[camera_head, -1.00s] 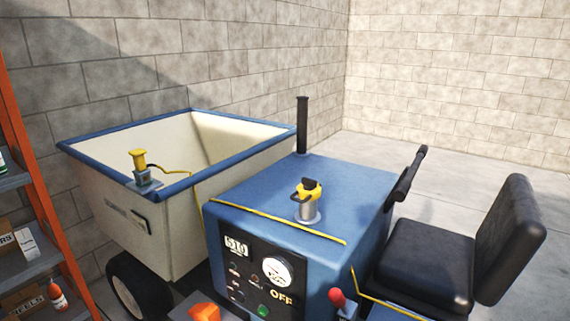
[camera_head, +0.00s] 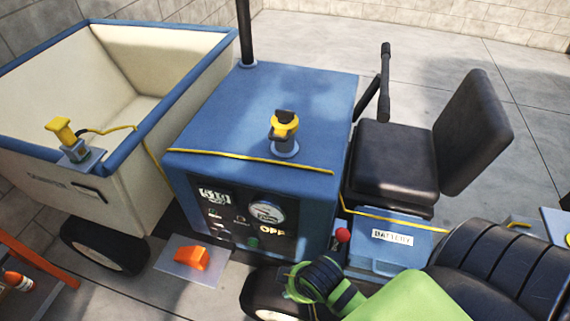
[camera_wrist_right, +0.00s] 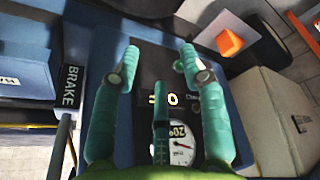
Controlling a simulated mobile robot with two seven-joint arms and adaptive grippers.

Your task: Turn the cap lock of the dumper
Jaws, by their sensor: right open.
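The dumper has a blue hood (camera_head: 262,105) with a short grey filler neck on top. A yellow cap (camera_head: 285,127) with a black lock piece sits on this neck. My right gripper (camera_head: 314,281), green and black, is low in front of the hood, below and apart from the cap. In the right wrist view, its teal fingers (camera_wrist_right: 157,62) are spread and empty, facing the front panel with its round gauge (camera_wrist_right: 180,146). The cap cannot be made out in that view. My left gripper is not in view.
A cream skip (camera_head: 110,130) with a blue rim stands left. A black exhaust pipe (camera_head: 245,32) rises behind the hood. The steering column (camera_head: 385,82), black seat (camera_head: 396,158) and red-knobbed lever (camera_head: 342,236) are right. An orange block (camera_head: 192,259) is below the panel. Space above the hood is clear.

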